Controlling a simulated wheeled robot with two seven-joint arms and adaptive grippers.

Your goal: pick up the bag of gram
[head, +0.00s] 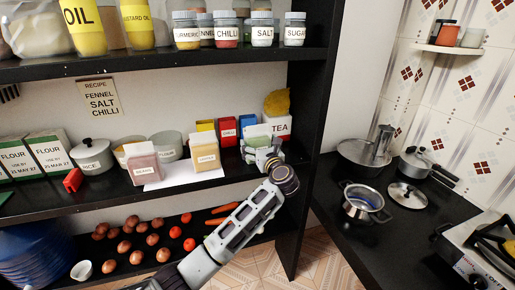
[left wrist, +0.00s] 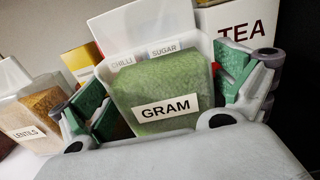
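The bag of gram (left wrist: 170,88) is a clear pack of green grains with a white GRAM label. It stands upright in the left wrist view. My left gripper (left wrist: 163,90) is open, with one green-padded finger on each side of the bag. The fingers are very near the bag's sides; I cannot tell whether they touch it. My right gripper is not in view.
The lentils pack (left wrist: 38,115) stands left of the gripper, and shows in the head view (head: 206,157). The TEA box (head: 278,124) is close behind the gripper. The dark shelf upright (head: 305,150) is just to the right. Pans stand on the right counter (head: 345,225).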

